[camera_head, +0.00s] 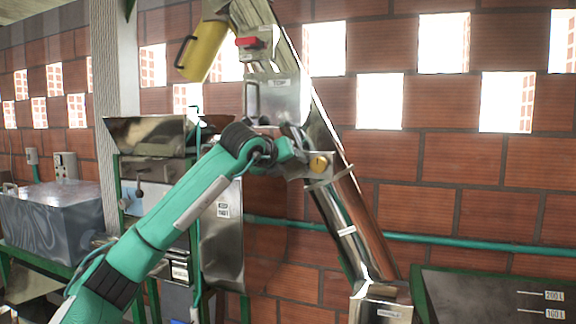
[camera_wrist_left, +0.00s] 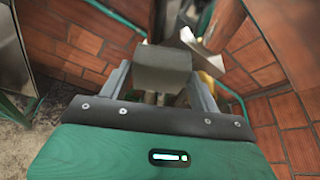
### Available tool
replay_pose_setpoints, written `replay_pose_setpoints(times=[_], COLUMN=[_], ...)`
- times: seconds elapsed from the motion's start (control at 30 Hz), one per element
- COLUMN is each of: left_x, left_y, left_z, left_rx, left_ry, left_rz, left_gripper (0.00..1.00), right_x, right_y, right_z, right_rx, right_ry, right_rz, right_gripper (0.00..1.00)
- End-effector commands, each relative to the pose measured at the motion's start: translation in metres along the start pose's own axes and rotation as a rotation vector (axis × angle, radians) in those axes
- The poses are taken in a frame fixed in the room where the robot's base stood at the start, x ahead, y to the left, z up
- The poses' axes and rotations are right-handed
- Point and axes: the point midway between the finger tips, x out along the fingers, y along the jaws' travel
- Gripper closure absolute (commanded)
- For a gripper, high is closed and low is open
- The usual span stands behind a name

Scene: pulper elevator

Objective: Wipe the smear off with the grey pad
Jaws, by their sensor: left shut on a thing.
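My left arm comes in from the lower left in the head view. Its teal hand (camera_head: 287,150) is beside the inclined metal elevator tube (camera_head: 340,215), and its fingers are hard to make out there. In the left wrist view my left gripper (camera_wrist_left: 160,85) is shut on the grey pad (camera_wrist_left: 162,66), which sits between its two fingers. I cannot tell whether the pad touches a surface. I cannot make out the smear in either view. My right gripper is not in view.
A metal box labelled TOP (camera_head: 278,98) and a bracket with a yellow knob (camera_head: 319,164) are near the hand. A yellow container (camera_head: 204,50) is above. A steel hopper (camera_head: 147,133) stands left, a dark tank (camera_head: 490,295) lower right. A brick wall (camera_head: 460,165) is behind.

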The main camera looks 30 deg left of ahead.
Motion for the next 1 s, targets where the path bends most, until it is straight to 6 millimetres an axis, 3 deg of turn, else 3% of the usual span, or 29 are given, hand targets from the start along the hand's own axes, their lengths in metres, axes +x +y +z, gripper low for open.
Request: replay_pose_setpoints(times=[0.53,1.0], left_x=[0.006,-0.001], left_y=[0.000,-0.005], left_z=[0.003,0.013], left_rx=[-0.001,-0.001], left_ry=[0.000,-0.005], left_rz=[-0.001,-0.002], left_gripper=[0.56,0.56], right_x=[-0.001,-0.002], right_y=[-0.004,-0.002], right_z=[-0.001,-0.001], right_rx=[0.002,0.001], right_ry=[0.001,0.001], right_rz=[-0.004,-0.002], right_gripper=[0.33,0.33])
